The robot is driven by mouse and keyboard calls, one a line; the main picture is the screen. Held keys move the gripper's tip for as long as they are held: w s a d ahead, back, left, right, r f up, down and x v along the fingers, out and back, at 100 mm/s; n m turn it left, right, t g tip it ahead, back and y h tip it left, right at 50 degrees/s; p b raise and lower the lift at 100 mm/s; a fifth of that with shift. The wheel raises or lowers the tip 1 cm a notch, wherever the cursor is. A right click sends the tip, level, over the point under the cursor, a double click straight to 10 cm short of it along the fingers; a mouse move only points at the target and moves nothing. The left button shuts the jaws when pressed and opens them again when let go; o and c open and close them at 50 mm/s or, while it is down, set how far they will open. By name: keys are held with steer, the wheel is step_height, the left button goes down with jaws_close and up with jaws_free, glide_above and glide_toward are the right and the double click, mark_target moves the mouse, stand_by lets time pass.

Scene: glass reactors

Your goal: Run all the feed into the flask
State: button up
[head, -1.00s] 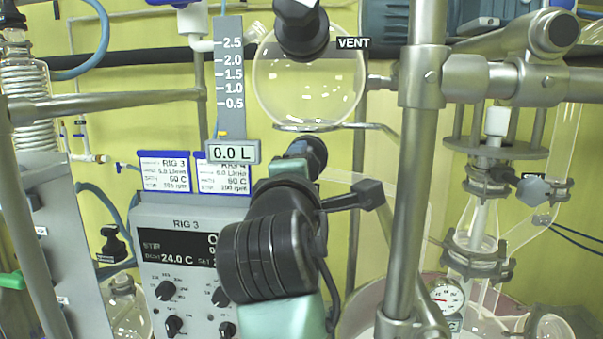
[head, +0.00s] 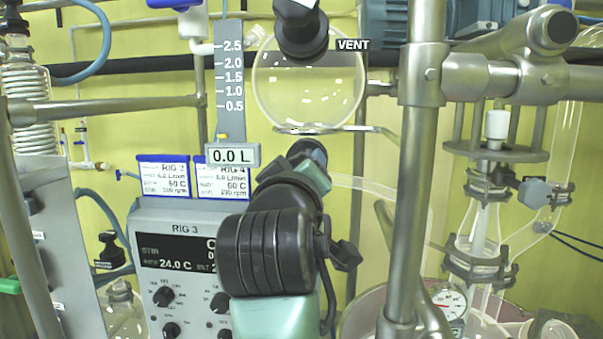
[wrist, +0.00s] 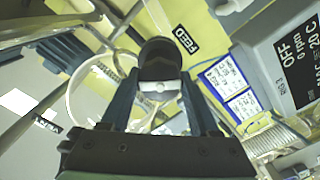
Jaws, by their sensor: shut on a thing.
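My gripper (wrist: 158,92) is shut on a black round knob (wrist: 160,58), one finger on each side. A FEED label (wrist: 186,40) is beside the knob in the wrist view. In the head view my gripper (head: 311,172) is mostly hidden behind my wrist, and the knob (head: 310,151) shows just past it.
The RIG 3 control box (head: 175,245) stands left of my arm, with two cards (head: 165,176) above it. A thick metal post (head: 415,170) stands close on the right. Further right is clamped glassware (head: 485,230) with a dial gauge (head: 448,302).

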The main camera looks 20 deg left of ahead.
steer(key=m, duration=0.6)
steer(key=shift+b, duration=0.3)
steer(key=m, duration=0.5)
steer(key=shift+m+b, duration=0.35)
steer(key=shift+m, duration=0.05)
steer(key=m+b, duration=0.1)
steer(key=m, duration=0.4)
steer(key=m+b, duration=0.1)
steer(key=m, duration=0.5)
steer(key=m+b, duration=0.1)
steer(key=m, duration=0.4)
steer(key=shift+d+f, duration=0.1)
steer(key=m+b, duration=0.1)
steer(key=m, duration=0.5)
steer(key=shift+m, duration=0.4)
steer(key=m+b, duration=0.1)
steer(key=m, duration=0.9)
steer(key=shift+m, duration=0.3)
